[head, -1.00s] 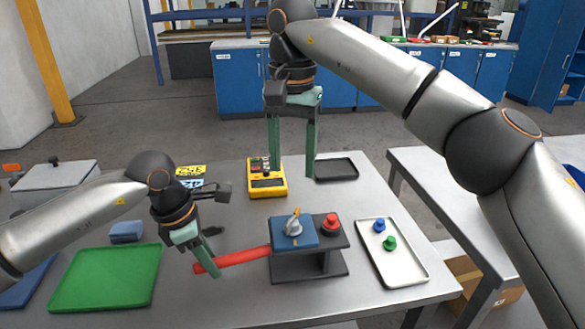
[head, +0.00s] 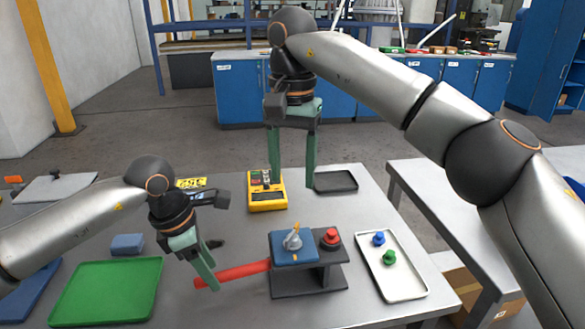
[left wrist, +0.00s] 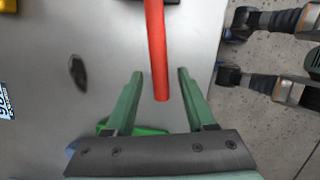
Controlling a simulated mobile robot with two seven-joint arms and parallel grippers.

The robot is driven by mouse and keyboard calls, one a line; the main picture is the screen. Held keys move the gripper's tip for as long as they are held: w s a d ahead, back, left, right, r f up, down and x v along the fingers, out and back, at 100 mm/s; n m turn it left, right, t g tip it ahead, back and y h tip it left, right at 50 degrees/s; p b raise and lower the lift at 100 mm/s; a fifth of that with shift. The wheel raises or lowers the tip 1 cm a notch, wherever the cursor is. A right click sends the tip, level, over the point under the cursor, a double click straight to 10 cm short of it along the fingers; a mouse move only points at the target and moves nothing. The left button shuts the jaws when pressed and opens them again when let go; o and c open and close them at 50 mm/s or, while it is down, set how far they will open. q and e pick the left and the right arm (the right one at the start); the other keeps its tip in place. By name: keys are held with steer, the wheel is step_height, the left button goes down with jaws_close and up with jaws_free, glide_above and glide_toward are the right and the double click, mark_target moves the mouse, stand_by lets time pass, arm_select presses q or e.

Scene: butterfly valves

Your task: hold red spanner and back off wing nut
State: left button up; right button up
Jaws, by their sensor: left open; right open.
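The red spanner (head: 232,273) sticks out to the left from the grey stand (head: 308,278) on the table; it also shows in the left wrist view (left wrist: 156,50). My left gripper (head: 212,268) is open at the spanner's free end. In the left wrist view its fingers (left wrist: 160,74) are on either side of the handle, with gaps at both sides. On the stand is a blue block with a grey wing nut (head: 292,240) on top. My right gripper (head: 292,182) is open and empty, fingers pointing down, behind the stand in the picture.
A red knob (head: 330,238) stands on the stand beside the wing nut. A white tray (head: 408,288) with a blue and a green knob is at right. A yellow meter (head: 267,199), a black tray (head: 335,181) and a green tray (head: 105,292) also lie on the table.

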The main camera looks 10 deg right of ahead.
arm_select(q)
steer(key=shift+r+p, duration=1.3)
steer(key=shift+r, duration=1.25)
steer(key=shift+f, duration=0.1)
